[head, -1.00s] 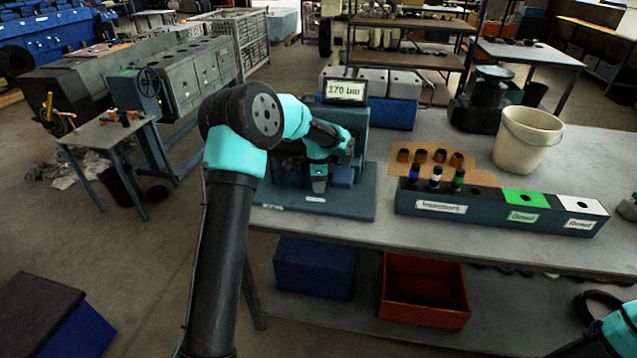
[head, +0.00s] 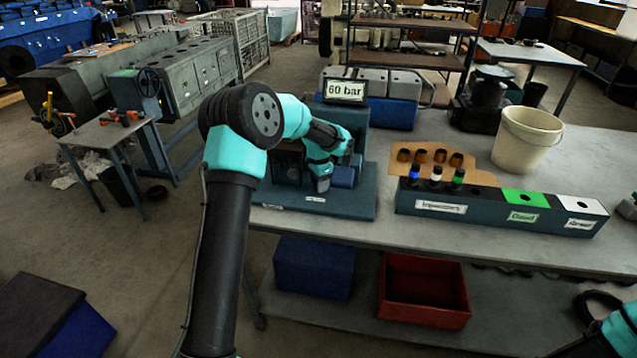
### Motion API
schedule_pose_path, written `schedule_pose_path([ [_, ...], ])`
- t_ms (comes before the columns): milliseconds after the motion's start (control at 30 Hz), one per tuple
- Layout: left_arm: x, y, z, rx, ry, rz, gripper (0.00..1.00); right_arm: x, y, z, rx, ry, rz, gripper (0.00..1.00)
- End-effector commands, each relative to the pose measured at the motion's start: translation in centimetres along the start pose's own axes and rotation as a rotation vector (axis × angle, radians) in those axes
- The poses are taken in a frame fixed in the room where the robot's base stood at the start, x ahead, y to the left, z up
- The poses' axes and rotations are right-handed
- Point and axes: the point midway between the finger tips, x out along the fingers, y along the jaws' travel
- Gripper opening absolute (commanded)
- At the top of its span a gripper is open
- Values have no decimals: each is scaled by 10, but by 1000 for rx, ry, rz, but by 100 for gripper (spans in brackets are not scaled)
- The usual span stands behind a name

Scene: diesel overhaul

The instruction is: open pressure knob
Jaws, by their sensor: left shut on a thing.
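The test stand (head: 355,206) is a dark blue-teal bench unit on the table's left part. Its display (head: 345,90) on top reads "60 bar". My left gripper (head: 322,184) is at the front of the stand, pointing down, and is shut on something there. The pressure knob itself is hidden behind my left gripper and arm. Of my right arm, only a teal part shows at the lower right edge; its gripper is out of view.
The injector rack (head: 440,207) holds several injectors and has green and white sections. Several brown caps (head: 421,156) lie on an orange sheet behind it. A white bucket (head: 526,140) stands at the back right. A red bin (head: 424,300) and blue bin (head: 313,267) sit below.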

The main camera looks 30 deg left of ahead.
Motion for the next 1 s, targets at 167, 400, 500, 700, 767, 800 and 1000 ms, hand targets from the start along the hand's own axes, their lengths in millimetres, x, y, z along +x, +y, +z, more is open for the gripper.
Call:
schedule_pose_path([
  [167, 0, 0, 0, -1, 0, 0, 21, 0, 0, 0, 0, 0, 0, 43],
  [400, 0, 0, 0, 0, 0, 0, 55, 0, 0, 0, 0, 0, 0, 43],
  [500, 0, 0, 0, 0, 0, 0, 65, 0, 0, 0, 0, 0, 0, 43],
  [700, 0, 0, 0, 0, 0, 0, 69, 0, 0, 0, 0, 0, 0, 43],
  [767, 0, 0, 0, 0, 0, 0, 69, 0, 0, 0, 0, 0, 0, 43],
  [800, 0, 0, 0, 0, 0, 0, 69, 0, 0, 0, 0, 0, 0, 43],
  [1000, -12, 0, 0, -1, 2, -2, 69, 0, 0, 0, 0, 0, 0, 43],
])
